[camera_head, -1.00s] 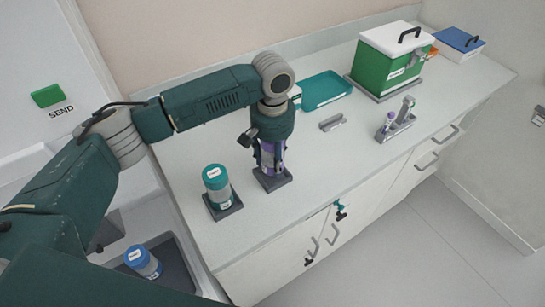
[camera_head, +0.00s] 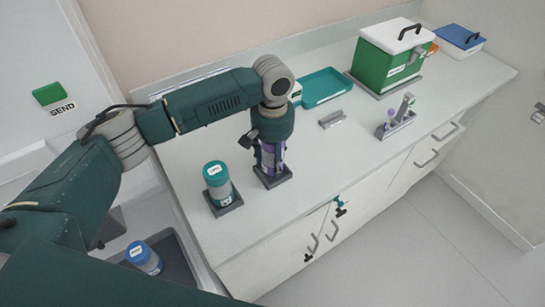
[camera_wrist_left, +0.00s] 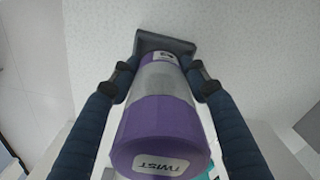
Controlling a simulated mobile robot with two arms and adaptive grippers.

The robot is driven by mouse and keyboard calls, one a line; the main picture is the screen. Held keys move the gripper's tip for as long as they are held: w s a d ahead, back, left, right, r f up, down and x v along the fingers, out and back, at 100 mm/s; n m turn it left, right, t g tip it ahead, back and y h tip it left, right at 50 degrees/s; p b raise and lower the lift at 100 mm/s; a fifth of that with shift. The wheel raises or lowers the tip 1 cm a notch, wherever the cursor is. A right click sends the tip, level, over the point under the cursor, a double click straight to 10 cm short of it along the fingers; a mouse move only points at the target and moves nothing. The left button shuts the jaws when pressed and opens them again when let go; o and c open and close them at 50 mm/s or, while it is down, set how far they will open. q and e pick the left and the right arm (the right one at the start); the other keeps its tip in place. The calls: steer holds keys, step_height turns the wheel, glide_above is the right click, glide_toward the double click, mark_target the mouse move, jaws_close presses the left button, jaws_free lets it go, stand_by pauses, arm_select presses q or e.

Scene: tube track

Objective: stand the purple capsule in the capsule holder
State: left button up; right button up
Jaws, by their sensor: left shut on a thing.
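The purple capsule (camera_wrist_left: 160,110) has a clear grey middle band and a lid labelled TWIST. It stands upright at a dark square holder (camera_head: 273,180) on the counter; the holder also shows beyond the capsule in the left wrist view (camera_wrist_left: 165,42). My left gripper (camera_head: 268,160) points down from above and is shut on the capsule, one finger on each side. The capsule's lower end meets the holder, but whether it is fully seated is hidden. My right gripper is not in view.
A teal-lidded capsule (camera_head: 217,183) stands in another dark holder to the left. A blue-lidded capsule (camera_head: 145,258) sits in a grey bin. A teal tray (camera_head: 325,87), green box (camera_head: 386,62) and small rack (camera_head: 396,127) stand farther right. The counter front is clear.

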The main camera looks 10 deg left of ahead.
arm_select(q)
steer(key=shift+f, duration=0.75)
steer(key=o, duration=1.4)
steer(key=shift+c, duration=0.2)
steer(key=shift+r, duration=0.35)
step_height(320, 180, up, 11)
steer(key=shift+r, duration=0.1)
